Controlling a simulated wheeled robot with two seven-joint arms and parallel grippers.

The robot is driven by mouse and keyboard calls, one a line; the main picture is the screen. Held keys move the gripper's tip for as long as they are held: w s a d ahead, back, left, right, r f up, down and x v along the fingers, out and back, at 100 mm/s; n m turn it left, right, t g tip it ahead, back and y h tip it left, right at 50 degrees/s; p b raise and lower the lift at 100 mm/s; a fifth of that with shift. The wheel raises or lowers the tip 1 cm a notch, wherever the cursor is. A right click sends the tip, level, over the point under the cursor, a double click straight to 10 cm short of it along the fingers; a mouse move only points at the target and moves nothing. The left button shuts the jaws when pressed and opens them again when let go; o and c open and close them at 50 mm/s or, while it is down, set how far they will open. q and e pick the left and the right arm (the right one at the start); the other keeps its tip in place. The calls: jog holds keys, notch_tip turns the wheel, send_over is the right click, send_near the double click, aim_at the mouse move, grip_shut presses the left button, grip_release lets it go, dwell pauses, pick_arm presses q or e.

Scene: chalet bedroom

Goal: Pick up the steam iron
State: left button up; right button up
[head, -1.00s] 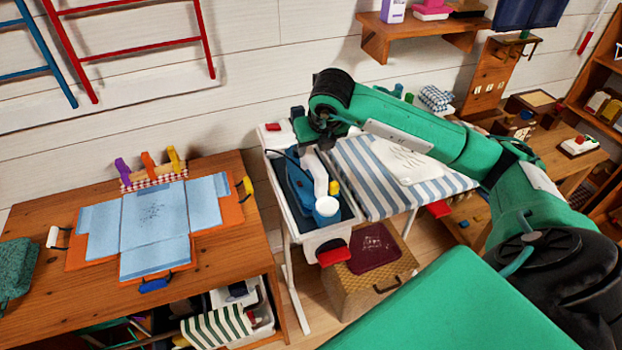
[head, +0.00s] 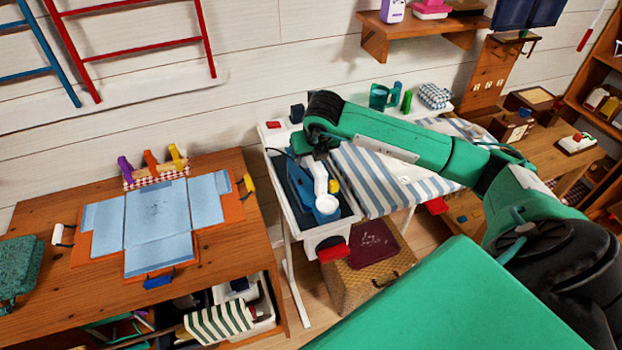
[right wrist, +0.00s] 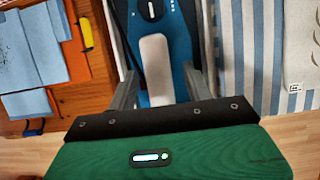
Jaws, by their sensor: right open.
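The steam iron is blue with a white handle; it lies in the dark-lined tray at the left end of the striped ironing board (head: 372,190). In the head view its blue body (head: 302,186) shows below my right gripper (head: 318,162), which partly covers its far end. In the right wrist view the white handle (right wrist: 156,68) lies between the two grey fingers of my right gripper (right wrist: 163,88). The fingers are open, one on each side, with a gap at both sides. Their exact height over the handle is hard to tell. My left gripper is not in view.
A wooden table (head: 225,262) with a blue folding board (head: 160,222) stands to the left. A wicker basket (head: 350,290) is under the ironing board. A teal mug (head: 379,97) and a checked cloth bundle (head: 434,96) stand behind my right arm. A wall shelf (head: 425,40) is above.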

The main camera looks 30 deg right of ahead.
jog(key=shift+f+b, duration=0.25)
jog(key=shift+b, duration=0.2)
dwell(0.4)
grip_shut()
dwell(1.2)
jog(key=shift+r, duration=0.15)
